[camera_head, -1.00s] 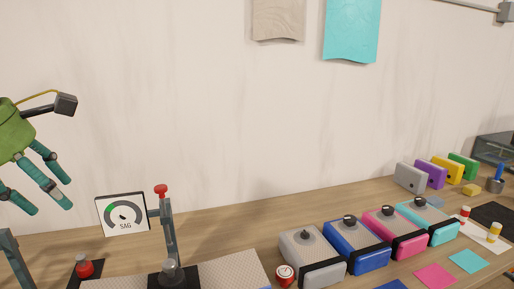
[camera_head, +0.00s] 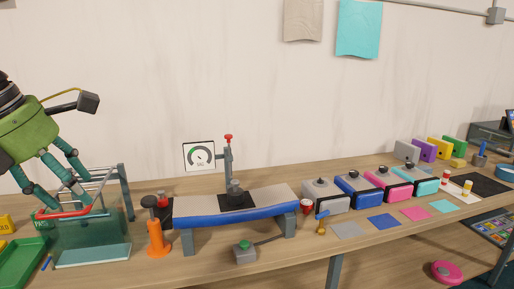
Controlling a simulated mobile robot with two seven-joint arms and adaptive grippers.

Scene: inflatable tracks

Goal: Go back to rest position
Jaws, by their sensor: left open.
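My left gripper (camera_head: 65,180) is at the left of the view, a green body with teal fingers pointing down. Its fingers are spread and I see nothing held between them. It hangs in front of a metal frame with a clear tank (camera_head: 95,232) and a red bar (camera_head: 62,213); I cannot tell whether it touches them. My right gripper is not in view.
Grey, blue, pink and cyan boxes (camera_head: 388,184) line the right. A pink disc (camera_head: 446,272) lies below the table.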

